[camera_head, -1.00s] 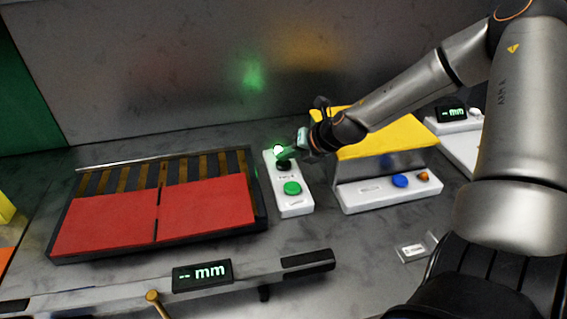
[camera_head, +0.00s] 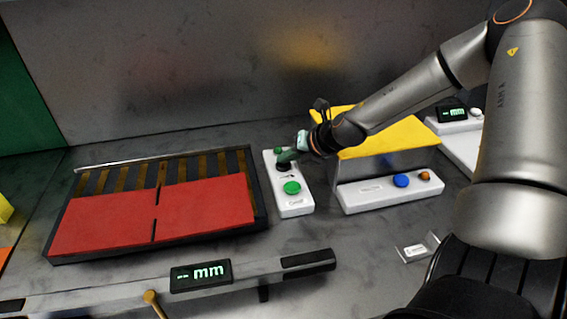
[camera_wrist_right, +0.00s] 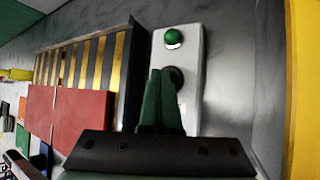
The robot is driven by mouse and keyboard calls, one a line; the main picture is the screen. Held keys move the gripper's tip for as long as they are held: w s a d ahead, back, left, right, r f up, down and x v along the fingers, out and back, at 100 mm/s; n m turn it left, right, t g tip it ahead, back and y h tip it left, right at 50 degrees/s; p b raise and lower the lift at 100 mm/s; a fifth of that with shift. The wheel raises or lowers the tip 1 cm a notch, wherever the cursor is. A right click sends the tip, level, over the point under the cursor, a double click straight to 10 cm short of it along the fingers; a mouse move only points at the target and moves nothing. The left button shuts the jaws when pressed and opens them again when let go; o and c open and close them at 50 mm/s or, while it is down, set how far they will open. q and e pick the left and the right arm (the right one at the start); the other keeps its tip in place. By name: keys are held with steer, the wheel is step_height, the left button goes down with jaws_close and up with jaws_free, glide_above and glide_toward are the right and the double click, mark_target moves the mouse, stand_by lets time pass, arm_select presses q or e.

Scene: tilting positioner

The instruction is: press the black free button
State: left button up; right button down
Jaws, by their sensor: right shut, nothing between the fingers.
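The black button (camera_head: 283,167) sits on a narrow white control box (camera_head: 296,207), between a small unlit green lamp (camera_head: 278,150) and a larger green button (camera_head: 292,188). My right gripper (camera_head: 284,157) is shut and empty, its green fingertips right at the black button and hiding part of it. In the right wrist view the shut fingers (camera_wrist_right: 161,76) overlap the left side of the black button (camera_wrist_right: 178,77), with the green lamp (camera_wrist_right: 173,37) beyond. I cannot tell whether the tips touch the button or whether it is pushed down. My left gripper is not in view.
A dark slatted frame with two red panels (camera_head: 206,207) lies left of the box. A yellow-topped unit (camera_head: 390,136) with blue (camera_head: 401,180) and orange buttons stands right, under my right arm. A rail with an mm display (camera_head: 201,275) runs along the front.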

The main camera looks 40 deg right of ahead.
mark_target(287, 167)
stand_by(0.3)
steer(key=shift+r+p, duration=0.75)
steer(key=shift+r, duration=0.1)
step_height(287, 167, up, 5)
steer(key=p, duration=0.4)
stand_by(0.5)
steer(key=shift+s, duration=0.15)
